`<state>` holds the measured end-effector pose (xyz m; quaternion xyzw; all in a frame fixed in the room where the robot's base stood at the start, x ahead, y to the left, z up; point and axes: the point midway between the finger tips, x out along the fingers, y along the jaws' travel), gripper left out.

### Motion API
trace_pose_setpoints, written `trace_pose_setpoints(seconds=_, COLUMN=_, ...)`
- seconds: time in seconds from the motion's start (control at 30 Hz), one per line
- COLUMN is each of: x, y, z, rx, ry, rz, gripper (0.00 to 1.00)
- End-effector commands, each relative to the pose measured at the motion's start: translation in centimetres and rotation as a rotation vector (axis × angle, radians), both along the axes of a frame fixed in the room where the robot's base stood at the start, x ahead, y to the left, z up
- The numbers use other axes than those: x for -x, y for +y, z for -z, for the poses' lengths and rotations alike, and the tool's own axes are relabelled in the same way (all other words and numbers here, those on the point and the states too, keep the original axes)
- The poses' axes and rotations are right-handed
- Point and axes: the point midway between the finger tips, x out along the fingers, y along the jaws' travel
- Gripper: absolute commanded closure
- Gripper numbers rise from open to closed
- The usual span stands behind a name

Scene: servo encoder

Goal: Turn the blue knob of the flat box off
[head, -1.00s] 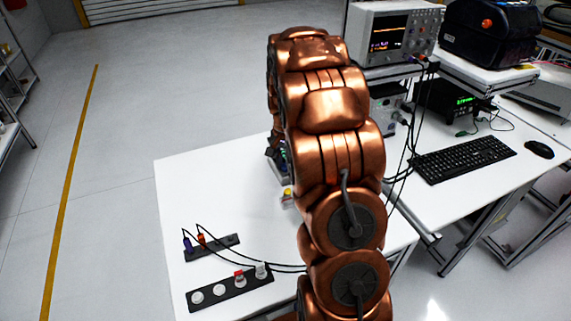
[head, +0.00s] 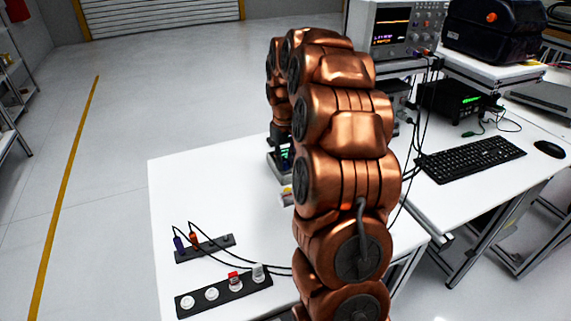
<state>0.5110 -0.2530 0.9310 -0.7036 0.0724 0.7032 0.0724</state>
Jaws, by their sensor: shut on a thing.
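My gripper (head: 279,146) shows as a small dark shape at the end of my copper arm, pointing down at the flat box (head: 275,164) near the table's far edge. The box is grey and dark with a small green-lit part. My arm covers much of its right side. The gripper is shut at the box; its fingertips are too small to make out. The blue knob itself cannot be seen, hidden by the gripper and arm, and neither can its turn angle.
A yellow-and-white item (head: 286,193) sits just in front of the box. Black strips with round white pieces (head: 212,294) and plugged cables (head: 206,249) lie front left. A bench at right holds an oscilloscope (head: 397,28) and keyboard (head: 470,157).

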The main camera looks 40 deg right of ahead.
Motion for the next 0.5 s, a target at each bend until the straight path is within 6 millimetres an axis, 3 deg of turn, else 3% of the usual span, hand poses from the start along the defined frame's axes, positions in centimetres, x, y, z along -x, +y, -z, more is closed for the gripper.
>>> trace_pose_setpoints(seconds=0.5, x=0.07, y=0.06, z=0.09, rx=-0.002, ry=0.004, rz=-0.147, gripper=1.0)
